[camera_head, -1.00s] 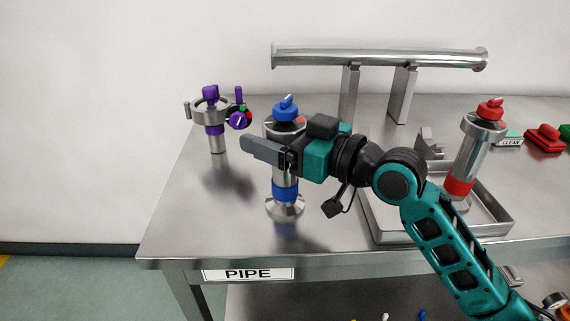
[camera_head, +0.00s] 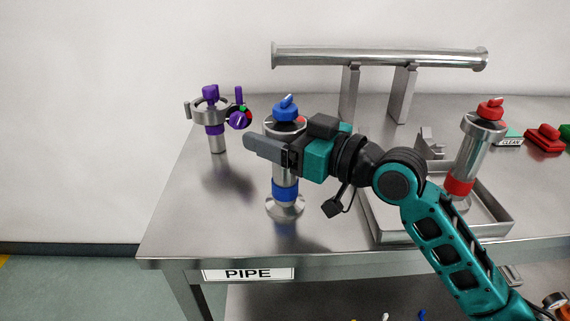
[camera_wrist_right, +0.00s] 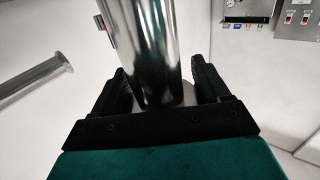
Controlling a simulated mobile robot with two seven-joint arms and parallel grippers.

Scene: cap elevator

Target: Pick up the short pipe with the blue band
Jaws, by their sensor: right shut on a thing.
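The short pipe with the blue band (camera_head: 286,189) stands upright on the left part of the steel table, with a blue cap on top. My right gripper (camera_head: 268,148) reaches it from the right and is shut around its upper body, just below the cap and above the band. The gripper hides part of the pipe's middle. In the right wrist view, the shiny pipe body (camera_wrist_right: 153,45) stands between the two black fingers (camera_wrist_right: 160,90). I cannot clearly tell whether the pipe's flared base touches the table. My left gripper is not in view.
A purple-banded fitting (camera_head: 214,130) stands behind to the left. A red-banded pipe (camera_head: 459,186) stands at the right in a metal tray (camera_head: 400,238). A long horizontal pipe (camera_head: 380,58) rests on posts behind. The table's front edge bears a PIPE label (camera_head: 248,274).

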